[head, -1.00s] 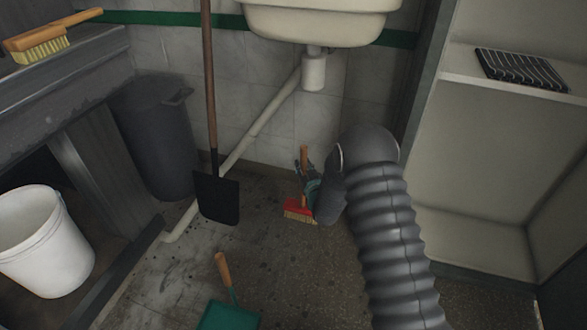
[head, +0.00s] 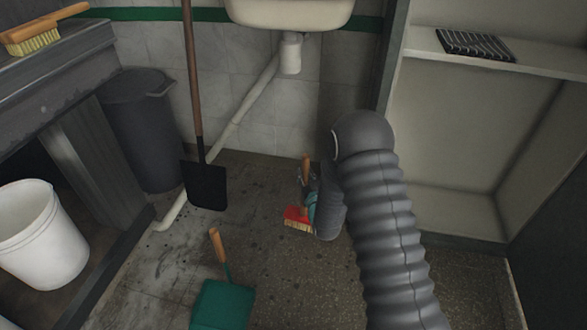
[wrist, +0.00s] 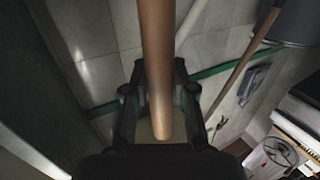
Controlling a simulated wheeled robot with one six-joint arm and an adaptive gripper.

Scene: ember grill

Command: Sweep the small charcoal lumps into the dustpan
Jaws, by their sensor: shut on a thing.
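My gripper (head: 310,200) is shut on the wooden handle of a brush with a red head and pale bristles (head: 297,219). The brush is low over the floor; I cannot tell whether the bristles touch it. In the wrist view the handle (wrist: 157,70) runs between the jaws (wrist: 160,105), and the brush head is not visible. The green dustpan (head: 222,305) with a wooden handle lies on the floor at the lower middle, left of and nearer than the brush. Small dark specks, seemingly charcoal lumps (head: 178,240), are scattered on the floor left of the brush; they are too small to separate from stains.
A black shovel (head: 204,187) leans at the back wall, beside a dark bin (head: 145,130) and a pipe. A white bucket (head: 40,235) stands at left. Another brush (head: 45,30) lies on the counter. A shelf unit (head: 460,215) stands at right. Floor between brush and dustpan is open.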

